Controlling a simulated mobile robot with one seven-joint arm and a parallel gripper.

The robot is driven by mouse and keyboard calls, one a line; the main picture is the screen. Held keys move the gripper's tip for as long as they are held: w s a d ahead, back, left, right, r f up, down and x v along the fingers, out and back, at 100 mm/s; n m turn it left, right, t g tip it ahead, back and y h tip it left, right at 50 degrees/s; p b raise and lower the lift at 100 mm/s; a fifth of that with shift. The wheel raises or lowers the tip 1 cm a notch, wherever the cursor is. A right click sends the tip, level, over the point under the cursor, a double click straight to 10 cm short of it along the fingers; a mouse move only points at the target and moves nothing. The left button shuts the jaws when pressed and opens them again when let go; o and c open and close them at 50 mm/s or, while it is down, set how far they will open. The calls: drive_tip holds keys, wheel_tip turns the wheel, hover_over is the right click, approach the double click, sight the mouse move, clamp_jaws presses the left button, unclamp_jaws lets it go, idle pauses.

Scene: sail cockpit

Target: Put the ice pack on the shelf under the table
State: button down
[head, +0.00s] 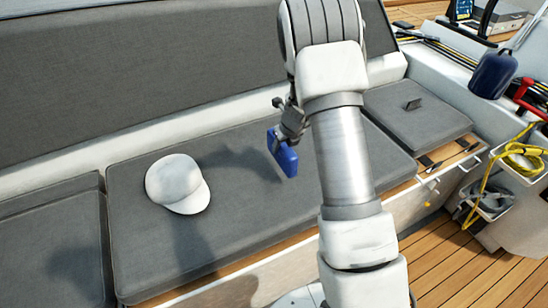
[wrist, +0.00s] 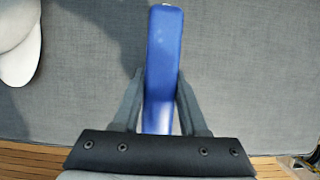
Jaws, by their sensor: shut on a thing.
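The ice pack (head: 282,152) is a blue slab held by my gripper (head: 290,130) above the grey seat cushion. In the wrist view, my gripper (wrist: 160,105) is shut on the ice pack (wrist: 163,50), with one finger on each side of it. The slab shows edge-on there and reaches past the fingertips. Part of my gripper is hidden behind my arm in the head view. The table and the shelf under it are not clearly visible in either view.
A white cap (head: 178,184) lies on the grey bench cushion (head: 240,235), left of my gripper. A smaller cushion (head: 415,112) lies to the right. A blue fender (head: 492,75) and a yellow rope (head: 522,160) are at far right. Bare wooden floor (head: 470,265) shows at lower right.

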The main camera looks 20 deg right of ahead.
sight(275, 156)
drive_tip(key=shift+w+a+f, duration=0.75)
drive_tip(key=shift+w+a, duration=0.15)
drive_tip(key=shift+w, duration=0.05)
drive_tip(key=shift+f+b, duration=0.85)
drive_tip(key=shift+f, duration=1.1)
drive_tip(key=shift+f, duration=0.15)
drive_tip(key=shift+c, duration=2.2)
unclamp_jaws()
